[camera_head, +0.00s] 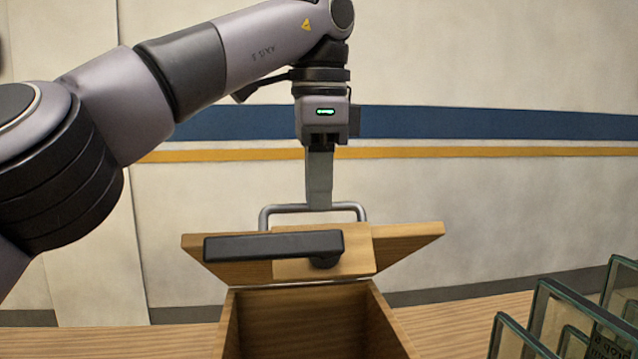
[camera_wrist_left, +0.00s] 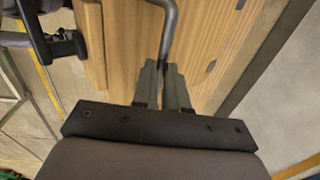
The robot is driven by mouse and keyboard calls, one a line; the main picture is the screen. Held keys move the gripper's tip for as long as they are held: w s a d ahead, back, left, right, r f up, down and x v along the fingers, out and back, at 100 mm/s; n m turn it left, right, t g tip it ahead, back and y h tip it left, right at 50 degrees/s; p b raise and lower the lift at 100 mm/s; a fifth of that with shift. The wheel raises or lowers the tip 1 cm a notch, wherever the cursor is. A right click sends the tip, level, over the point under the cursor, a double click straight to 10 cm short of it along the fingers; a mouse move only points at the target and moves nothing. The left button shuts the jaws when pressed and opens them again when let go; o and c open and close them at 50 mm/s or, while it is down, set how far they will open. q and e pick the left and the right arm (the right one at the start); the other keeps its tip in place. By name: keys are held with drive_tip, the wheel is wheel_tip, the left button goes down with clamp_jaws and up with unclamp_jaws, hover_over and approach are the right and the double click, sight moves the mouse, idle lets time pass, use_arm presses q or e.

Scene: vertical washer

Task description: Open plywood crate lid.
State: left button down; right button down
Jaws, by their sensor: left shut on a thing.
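The plywood crate (camera_head: 310,325) stands open-topped on the wooden surface, its inside dark and visible. Its lid (camera_head: 405,243) is raised and tilted up at the back of the crate. A black bar-shaped handle or latch (camera_head: 270,246) sits on the lid's near face. A grey metal loop handle (camera_head: 353,206) rises from the lid's upper edge. My left gripper (camera_head: 319,205) points down and is shut on this loop handle. The left wrist view shows the fingers (camera_wrist_left: 165,85) closed around the bar (camera_wrist_left: 169,35) beside the wooden lid (camera_wrist_left: 130,45). My right gripper is not in view.
Several glass panes (camera_head: 560,320) with dark edges stand upright at the right, close to the crate. The wooden surface (camera_head: 455,310) between them and the crate is bare. A pale wall with blue and yellow stripes (camera_head: 480,122) is behind.

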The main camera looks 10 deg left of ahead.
use_arm(q)
drive_tip(key=shift+w+a+f, duration=0.2)
drive_tip(key=shift+w+f, duration=0.05)
drive_tip(key=shift+w, duration=0.05)
drive_tip(key=c, duration=1.3)
unclamp_jaws()
drive_tip(key=shift+w+f, duration=0.1)
drive_tip(key=shift+o, duration=0.7)
drive_tip(key=shift+w+a+f, duration=0.1)
drive_tip(key=shift+w, duration=0.25)
drive_tip(key=shift+s, duration=0.15)
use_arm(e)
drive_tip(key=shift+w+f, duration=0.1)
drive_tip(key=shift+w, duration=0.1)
use_arm(q)
drive_tip(key=shift+s, duration=0.1)
drive_tip(key=shift+s, duration=0.1)
